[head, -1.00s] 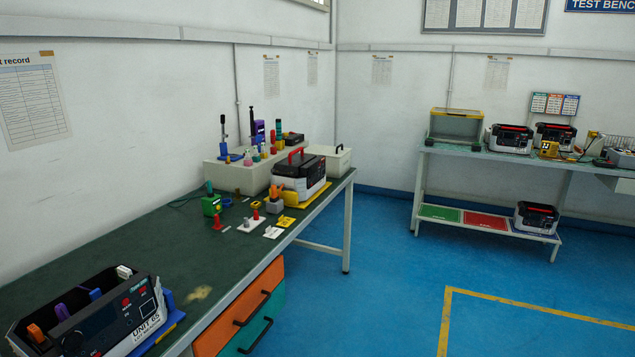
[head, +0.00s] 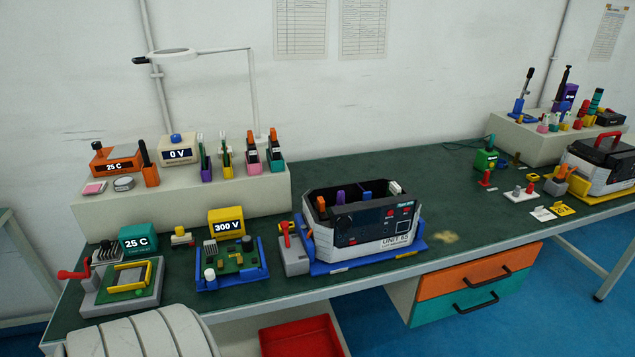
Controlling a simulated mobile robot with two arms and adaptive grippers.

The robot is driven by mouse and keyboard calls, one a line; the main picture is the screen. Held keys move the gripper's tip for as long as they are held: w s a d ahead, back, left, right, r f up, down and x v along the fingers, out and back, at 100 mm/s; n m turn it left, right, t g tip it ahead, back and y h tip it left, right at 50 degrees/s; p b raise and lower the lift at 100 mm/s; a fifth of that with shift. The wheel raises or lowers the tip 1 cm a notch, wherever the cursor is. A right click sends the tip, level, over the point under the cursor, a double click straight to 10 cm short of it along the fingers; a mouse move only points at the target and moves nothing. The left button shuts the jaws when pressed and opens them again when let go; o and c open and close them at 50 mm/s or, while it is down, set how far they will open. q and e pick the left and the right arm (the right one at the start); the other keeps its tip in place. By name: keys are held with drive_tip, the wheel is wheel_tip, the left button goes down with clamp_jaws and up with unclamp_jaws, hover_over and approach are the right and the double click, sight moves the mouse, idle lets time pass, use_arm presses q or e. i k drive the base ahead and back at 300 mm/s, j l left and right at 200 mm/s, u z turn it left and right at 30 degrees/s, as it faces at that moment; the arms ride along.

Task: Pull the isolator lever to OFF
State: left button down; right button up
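A grey box with an upright red lever (head: 286,235) stands at the left side of the open unit marked UNIT 65 (head: 385,243) in the head view. This looks like the isolator, but I cannot read any ON or OFF marking. The unit sits on a blue base on the green bench, with orange, purple and blue parts standing inside it. A second closed unit (head: 598,168) at the far right has a grey box with an orange and yellow top (head: 567,181) beside it. Neither of my grippers is in view.
The green bench top (head: 340,168) is clear behind the unit. A circuit board on a blue holder (head: 232,263) and a grey fixture with a red crank (head: 125,288) stand left. A raised beige shelf (head: 185,205) holds tools. A red bin (head: 300,337) is below.

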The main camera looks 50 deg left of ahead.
sight(284, 225)
drive_tip(key=u, duration=1.8)
